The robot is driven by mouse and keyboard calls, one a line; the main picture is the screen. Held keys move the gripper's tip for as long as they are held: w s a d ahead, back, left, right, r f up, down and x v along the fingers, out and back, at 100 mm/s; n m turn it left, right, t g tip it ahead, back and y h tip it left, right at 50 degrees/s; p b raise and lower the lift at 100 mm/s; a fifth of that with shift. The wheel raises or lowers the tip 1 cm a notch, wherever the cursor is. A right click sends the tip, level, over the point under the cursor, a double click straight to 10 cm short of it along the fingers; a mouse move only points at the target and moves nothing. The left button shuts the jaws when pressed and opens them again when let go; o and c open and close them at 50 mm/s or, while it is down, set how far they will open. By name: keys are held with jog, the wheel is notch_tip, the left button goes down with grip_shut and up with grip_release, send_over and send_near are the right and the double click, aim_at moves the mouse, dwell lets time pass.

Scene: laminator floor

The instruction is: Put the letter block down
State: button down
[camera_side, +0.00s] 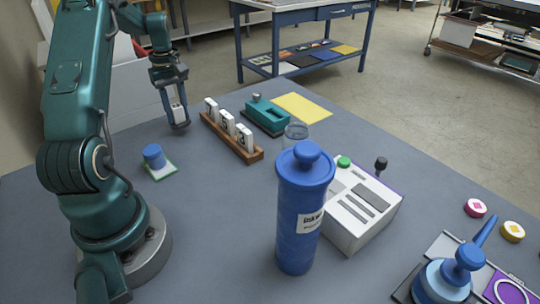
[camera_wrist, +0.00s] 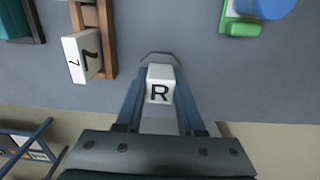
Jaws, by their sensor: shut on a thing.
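My gripper (camera_side: 180,122) is at the back left of the table, behind and left of the wooden rack (camera_side: 250,158). It is shut on a white letter block (camera_wrist: 160,85) marked R, which sits between the two fingers in the wrist view. In the side view the fingers mostly hide the block. The rack holds three white blocks (camera_side: 227,122) in a row. In the wrist view the rack (camera_wrist: 107,40) is to the left of my gripper, with a white block (camera_wrist: 82,57) marked 7 at its end.
A blue cylinder (camera_side: 153,155) on a green-edged pad stands left of the rack. A teal device (camera_side: 266,115) and yellow sheet (camera_side: 302,107) lie behind the rack. A tall blue canister (camera_side: 299,225) stands in front, with a white box (camera_side: 360,208) to its right.

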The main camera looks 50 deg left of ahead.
jog(key=shift+f, duration=1.15)
jog(key=shift+f, duration=0.2)
jog(key=c, duration=0.5)
grip_release()
jog(key=shift+r, duration=0.1)
